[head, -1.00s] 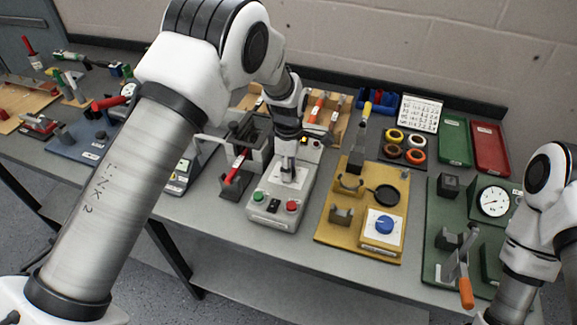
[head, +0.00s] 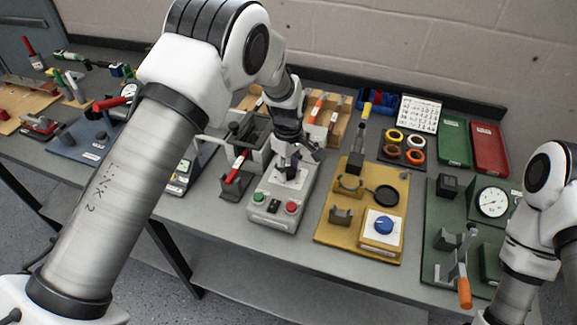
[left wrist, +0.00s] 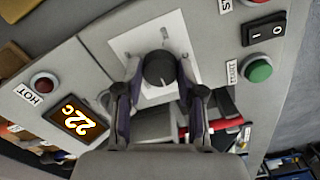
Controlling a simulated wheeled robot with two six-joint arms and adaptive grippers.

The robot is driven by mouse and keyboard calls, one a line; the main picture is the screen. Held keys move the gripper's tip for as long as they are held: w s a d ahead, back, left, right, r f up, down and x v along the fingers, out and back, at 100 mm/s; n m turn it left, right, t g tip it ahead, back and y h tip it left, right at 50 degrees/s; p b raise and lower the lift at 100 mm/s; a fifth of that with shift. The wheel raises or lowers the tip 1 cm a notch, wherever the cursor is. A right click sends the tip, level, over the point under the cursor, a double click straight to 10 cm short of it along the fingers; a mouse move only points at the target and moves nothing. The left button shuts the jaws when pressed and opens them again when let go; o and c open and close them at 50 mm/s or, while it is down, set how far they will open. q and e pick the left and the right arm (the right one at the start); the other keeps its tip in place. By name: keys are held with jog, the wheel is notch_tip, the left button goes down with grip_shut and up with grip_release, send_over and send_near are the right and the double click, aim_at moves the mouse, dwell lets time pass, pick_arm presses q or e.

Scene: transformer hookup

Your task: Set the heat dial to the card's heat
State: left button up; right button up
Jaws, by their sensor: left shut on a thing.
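The heat dial is a dark round knob (left wrist: 158,68) on a white square plate (left wrist: 120,45) of the grey control box (head: 272,207). My left gripper (head: 290,172) points down over the box. In the left wrist view its fingers (left wrist: 159,80) are closed on the knob's two sides. A small lit display (left wrist: 79,121) there reads 22c, beside a red lamp labelled HOT (left wrist: 43,84). A white card (head: 421,113) with printed rows stands at the back; its text is too small to read. My right arm shows at the right edge, its gripper out of sight.
A green button (left wrist: 258,70) and a black rocker switch (left wrist: 263,29) sit on the box. A red-handled tool (head: 235,166) stands just left of it. To the right are a yellow board (head: 333,227) with a blue knob (head: 384,225), and a green board with a gauge (head: 493,203).

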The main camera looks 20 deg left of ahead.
pick_arm(q)
jog(key=m, duration=0.6)
jog(key=shift+s+f+p, duration=0.15)
jog(key=shift+p, duration=0.15)
jog(key=m, duration=0.6)
jog(key=shift+m+p, duration=0.3)
jog(key=shift+m, duration=0.1)
jog(key=m, duration=0.6)
jog(key=shift+p, duration=0.3)
jog(key=m, duration=0.6)
jog(key=shift+p, duration=0.3)
jog(key=shift+f+m, duration=0.1)
jog(key=shift+m, duration=0.3)
jog(key=o, duration=1.2)
jog(key=shift+c, duration=0.2)
